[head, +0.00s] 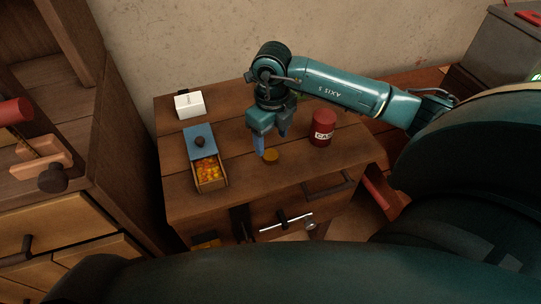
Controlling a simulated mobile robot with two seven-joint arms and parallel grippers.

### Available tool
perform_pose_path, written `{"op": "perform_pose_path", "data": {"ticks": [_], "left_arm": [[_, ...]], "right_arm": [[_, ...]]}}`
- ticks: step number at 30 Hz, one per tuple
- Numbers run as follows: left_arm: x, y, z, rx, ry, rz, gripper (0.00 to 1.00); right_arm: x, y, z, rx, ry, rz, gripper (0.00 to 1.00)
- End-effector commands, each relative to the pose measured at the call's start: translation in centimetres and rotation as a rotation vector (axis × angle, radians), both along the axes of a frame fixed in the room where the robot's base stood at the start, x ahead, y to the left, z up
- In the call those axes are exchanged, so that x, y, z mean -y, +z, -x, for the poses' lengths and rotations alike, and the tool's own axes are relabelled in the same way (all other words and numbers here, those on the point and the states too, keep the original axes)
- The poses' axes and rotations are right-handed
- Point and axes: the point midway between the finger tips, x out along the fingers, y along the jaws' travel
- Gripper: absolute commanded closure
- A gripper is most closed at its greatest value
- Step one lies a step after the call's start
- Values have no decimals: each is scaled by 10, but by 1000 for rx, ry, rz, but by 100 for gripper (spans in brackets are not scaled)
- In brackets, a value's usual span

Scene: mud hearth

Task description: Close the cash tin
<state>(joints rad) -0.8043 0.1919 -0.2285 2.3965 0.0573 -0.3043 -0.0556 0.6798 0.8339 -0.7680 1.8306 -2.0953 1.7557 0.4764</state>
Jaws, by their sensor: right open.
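A red cylindrical tin (322,128) with a pale label reading "CA…" stands upright on the right part of the wooden cabinet top. Its top looks red; I cannot tell whether it is covered. A small round golden-brown disc (271,158) lies on the wood left of the tin and nearer me. My right gripper (271,144) points down with its blue fingers apart and looks empty. It is left of the tin, just behind the disc; its exact height is hard to tell. My left gripper is not in view.
A box with a blue cover (200,141), dark knob and orange contents lies left of the gripper. A white block (189,104) stands behind it. The wooden cabinet top (180,195) has clear room along its front. A shelf unit (110,110) stands left.

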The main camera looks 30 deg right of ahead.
Motion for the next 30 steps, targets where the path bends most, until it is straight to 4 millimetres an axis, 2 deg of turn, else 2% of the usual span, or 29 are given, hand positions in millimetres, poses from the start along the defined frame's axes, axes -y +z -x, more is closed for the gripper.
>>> {"op": "perform_pose_path", "data": {"ticks": [9, 20, 30], "left_arm": [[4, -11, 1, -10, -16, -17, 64], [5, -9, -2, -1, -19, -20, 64], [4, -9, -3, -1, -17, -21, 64]], "right_arm": [[-4, -46, 0, -3, 0, 0, 39], [-4, -48, -1, -1, 0, 0, 39], [-4, -48, -1, 0, 0, 0, 65]]}}
